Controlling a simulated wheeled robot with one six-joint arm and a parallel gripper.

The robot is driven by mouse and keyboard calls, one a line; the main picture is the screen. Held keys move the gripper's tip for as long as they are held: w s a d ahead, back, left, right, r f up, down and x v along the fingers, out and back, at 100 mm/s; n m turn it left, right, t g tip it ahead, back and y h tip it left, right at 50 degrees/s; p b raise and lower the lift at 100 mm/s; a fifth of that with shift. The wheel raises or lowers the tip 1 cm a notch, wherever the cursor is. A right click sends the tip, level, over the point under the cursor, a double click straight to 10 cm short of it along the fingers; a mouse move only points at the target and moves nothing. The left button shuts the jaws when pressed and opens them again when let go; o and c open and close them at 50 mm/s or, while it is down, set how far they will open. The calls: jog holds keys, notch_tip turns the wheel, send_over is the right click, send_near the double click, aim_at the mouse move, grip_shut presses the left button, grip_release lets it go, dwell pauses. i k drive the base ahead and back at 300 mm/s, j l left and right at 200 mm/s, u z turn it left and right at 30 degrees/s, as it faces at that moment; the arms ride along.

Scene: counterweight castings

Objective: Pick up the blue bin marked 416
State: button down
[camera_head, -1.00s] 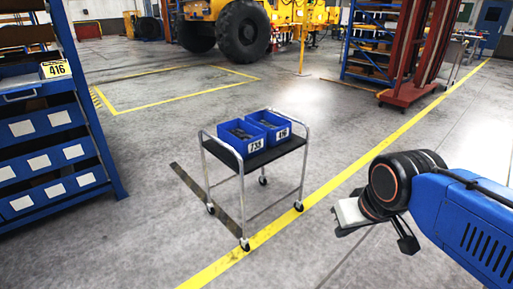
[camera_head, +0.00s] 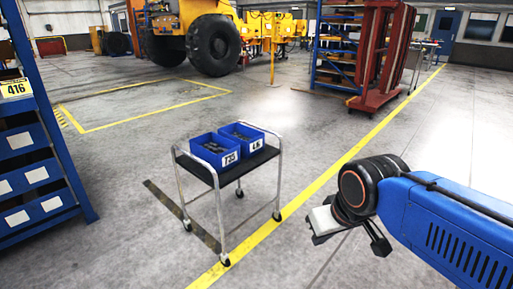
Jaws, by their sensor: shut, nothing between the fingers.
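Two blue bins stand side by side on the dark top of a small wheeled cart (camera_head: 258,160). The front-left bin (camera_head: 203,152) has a white label reading 735 and holds dark parts. The bin behind it to the right (camera_head: 263,141) has a white label that ends in 6; its first digits are too small to read surely. It also holds dark parts. My gripper (camera_head: 345,240) hangs at the right, apart from the cart and empty. It is shut, though its fingertips are hard to make out.
A blue shelf rack (camera_head: 62,160) with blue bins and a yellow 416 sign (camera_head: 15,88) stands at the left. A yellow floor line (camera_head: 310,192) passes the cart's right side. A red wheeled rack (camera_head: 378,60) and a yellow vehicle (camera_head: 160,20) stand behind. Floor around the cart is clear.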

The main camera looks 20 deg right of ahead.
aim_at(251, 141)
jog(key=i+j, duration=0.15)
jog(key=i, duration=0.45)
jog(key=i+j+z, duration=0.1)
jog(key=i, duration=0.5)
jog(key=i+j, duration=0.25)
jog(key=i, duration=0.35)
